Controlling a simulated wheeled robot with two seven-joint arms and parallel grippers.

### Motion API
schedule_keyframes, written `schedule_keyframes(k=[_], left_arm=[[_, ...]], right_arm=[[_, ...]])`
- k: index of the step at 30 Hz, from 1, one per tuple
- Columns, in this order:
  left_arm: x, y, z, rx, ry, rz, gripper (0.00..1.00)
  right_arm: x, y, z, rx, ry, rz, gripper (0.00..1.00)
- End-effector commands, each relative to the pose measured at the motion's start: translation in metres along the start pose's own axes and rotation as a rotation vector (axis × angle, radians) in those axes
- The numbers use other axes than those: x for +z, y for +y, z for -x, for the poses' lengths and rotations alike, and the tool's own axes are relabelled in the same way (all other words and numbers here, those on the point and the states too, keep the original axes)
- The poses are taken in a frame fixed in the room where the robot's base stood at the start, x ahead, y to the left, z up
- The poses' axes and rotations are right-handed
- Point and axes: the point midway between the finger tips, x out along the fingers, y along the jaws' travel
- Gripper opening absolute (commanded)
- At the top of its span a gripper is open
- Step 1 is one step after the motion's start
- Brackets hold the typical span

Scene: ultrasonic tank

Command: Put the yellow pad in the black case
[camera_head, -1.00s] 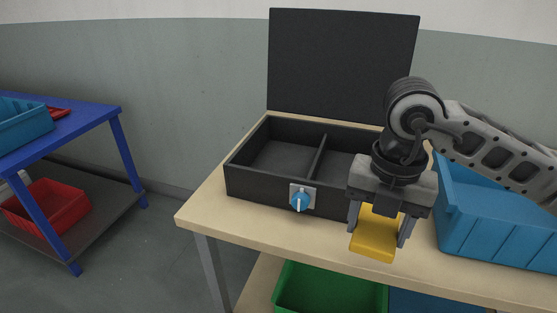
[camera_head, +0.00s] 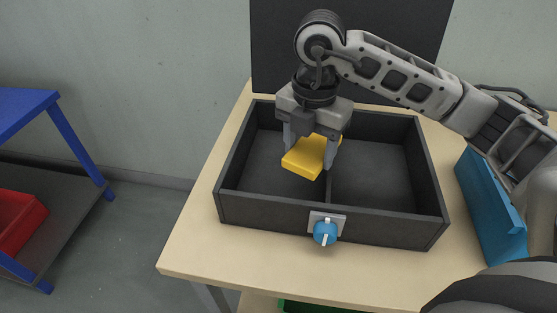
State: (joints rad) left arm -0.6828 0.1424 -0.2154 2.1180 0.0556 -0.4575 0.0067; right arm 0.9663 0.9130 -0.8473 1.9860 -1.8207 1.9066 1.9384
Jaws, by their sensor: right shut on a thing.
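The black case (camera_head: 285,217) stands open on the wooden table, its lid (camera_head: 410,50) upright at the back. A divider splits its inside into a left and a right compartment, and both look empty. A blue knob (camera_head: 325,232) on a pale plate sits on its front wall. My right gripper (camera_head: 312,156) points down and is shut on the yellow pad (camera_head: 305,158). The pad appears over the case, mostly over the left compartment near the divider, and is a little tilted. Its exact height above the floor of the case is unclear. My left gripper is out of view.
A blue bin (camera_head: 492,210) stands on the table to the right of the case. The table top (camera_head: 240,262) is clear in front of the case. A blue-framed rack with a red bin (camera_head: 15,222) is at the far left. A green bin edge shows below the table.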

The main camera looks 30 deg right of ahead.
Motion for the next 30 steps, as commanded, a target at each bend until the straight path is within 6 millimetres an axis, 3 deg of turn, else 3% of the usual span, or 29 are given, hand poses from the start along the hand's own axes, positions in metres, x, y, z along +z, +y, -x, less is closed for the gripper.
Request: schedule_keyframes(k=[3,11,17,24,30], left_arm=[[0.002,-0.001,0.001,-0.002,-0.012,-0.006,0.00],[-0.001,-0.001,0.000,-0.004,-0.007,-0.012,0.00],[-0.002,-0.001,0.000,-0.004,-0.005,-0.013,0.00],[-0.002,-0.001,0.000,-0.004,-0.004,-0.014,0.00],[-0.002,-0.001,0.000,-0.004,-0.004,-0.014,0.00]], right_arm=[[0.006,0.029,-0.014,-0.002,0.003,-0.001,0.38],[0.014,0.061,-0.057,-0.001,0.001,0.000,0.38],[0.016,0.069,-0.068,0.000,0.000,0.001,0.38],[0.017,0.071,-0.099,-0.001,0.001,0.000,0.38],[0.017,0.071,-0.100,0.001,0.000,0.001,0.38]])
